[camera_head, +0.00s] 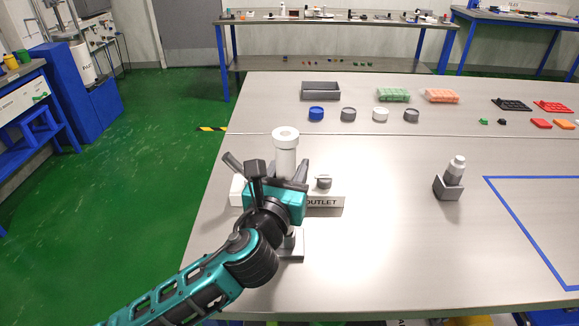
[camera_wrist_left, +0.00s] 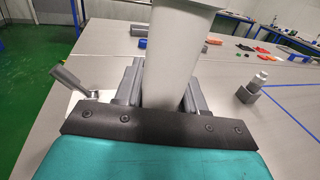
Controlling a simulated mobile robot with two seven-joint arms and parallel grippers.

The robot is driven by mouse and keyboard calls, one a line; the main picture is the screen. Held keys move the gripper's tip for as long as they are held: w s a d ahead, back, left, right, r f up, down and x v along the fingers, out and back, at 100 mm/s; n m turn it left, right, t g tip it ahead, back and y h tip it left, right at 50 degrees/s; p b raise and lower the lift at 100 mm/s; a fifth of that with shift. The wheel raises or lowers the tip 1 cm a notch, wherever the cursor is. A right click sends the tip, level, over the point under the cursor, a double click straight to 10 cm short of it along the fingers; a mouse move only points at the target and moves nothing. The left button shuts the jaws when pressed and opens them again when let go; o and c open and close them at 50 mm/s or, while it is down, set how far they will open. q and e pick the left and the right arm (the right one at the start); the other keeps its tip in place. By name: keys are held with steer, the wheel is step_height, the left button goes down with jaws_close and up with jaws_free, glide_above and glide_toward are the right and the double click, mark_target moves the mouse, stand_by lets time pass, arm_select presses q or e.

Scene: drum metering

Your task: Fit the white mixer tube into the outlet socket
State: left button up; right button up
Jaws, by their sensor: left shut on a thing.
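The white mixer tube (camera_head: 286,158) stands about upright, with a wide ring-shaped top that has a hole in it. It also shows large in the left wrist view (camera_wrist_left: 176,60). My left gripper (camera_head: 287,178) is shut on the tube, with a grey finger on each side. It is over the pale block labelled OUTLET (camera_head: 327,202) in the head view. The tube's lower end and the outlet socket are hidden behind my gripper, so I cannot tell whether they touch. My right gripper is not in view.
A grey lever (camera_head: 234,163) rises left of my gripper, and a grey knob (camera_head: 323,182) sits right of it. A grey holder (camera_head: 448,188) with a stepped grey-white piece stands further right. Caps, trays and a bin (camera_head: 321,91) line the back. The table's middle is clear.

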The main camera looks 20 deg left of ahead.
arm_select(q)
steer(key=shift+f, duration=0.45)
steer(key=o, duration=1.2)
steer(key=s, duration=1.3)
steer(key=shift+b, duration=0.35)
steer(key=shift+d, duration=0.1)
